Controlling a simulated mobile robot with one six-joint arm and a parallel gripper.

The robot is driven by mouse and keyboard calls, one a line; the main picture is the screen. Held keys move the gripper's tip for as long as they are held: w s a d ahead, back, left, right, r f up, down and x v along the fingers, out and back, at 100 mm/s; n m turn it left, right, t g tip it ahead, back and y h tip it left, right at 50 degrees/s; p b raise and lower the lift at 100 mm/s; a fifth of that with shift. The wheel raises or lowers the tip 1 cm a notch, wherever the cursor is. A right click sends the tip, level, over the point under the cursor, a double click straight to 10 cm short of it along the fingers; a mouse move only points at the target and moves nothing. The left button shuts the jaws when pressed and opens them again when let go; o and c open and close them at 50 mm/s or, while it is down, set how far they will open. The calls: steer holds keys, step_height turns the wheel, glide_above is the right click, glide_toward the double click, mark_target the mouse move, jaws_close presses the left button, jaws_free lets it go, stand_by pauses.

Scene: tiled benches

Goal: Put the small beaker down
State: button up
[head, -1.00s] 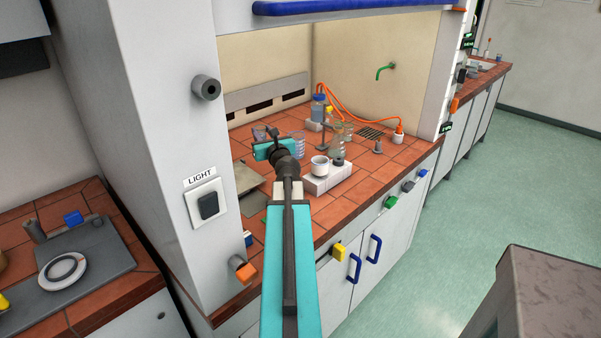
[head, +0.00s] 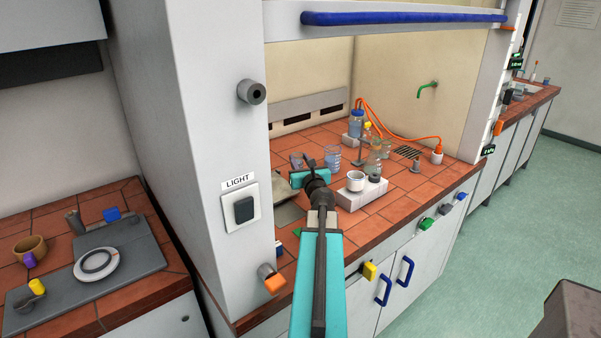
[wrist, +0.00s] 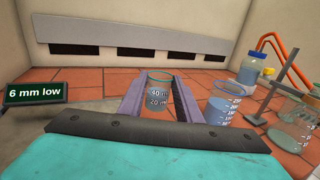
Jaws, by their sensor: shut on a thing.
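The small beaker (wrist: 158,100) is clear, with a teal rim and marks reading 40 and 20 ml. It stands upright between the two fingers of my gripper (wrist: 157,103), which is shut on it. In the head view, my gripper (head: 308,170) reaches into the fume hood, with the small beaker (head: 296,160) partly hidden at its far end. A dark sign (wrist: 34,94) at the left of the wrist view reads "6 mm low".
A larger blue-rimmed beaker (wrist: 222,107) stands close on the right. Beyond it are a blue-capped bottle (wrist: 251,72), a stand and a flask (wrist: 293,115). A white cup (head: 355,181) sits on a white block (head: 362,196). Tiles behind the small beaker are clear.

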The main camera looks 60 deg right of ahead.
stand_by(0.3)
steer(key=shift+f+b, duration=0.4)
steer(key=shift+f, duration=1.45)
steer(key=shift+f+b, duration=0.65)
steer(key=shift+b, duration=0.05)
steer(key=o, duration=1.2)
steer(key=shift+s+a, duration=0.1)
steer(key=shift+c, duration=0.2)
steer(key=shift+f, duration=0.1)
steer(key=shift+r, duration=0.2)
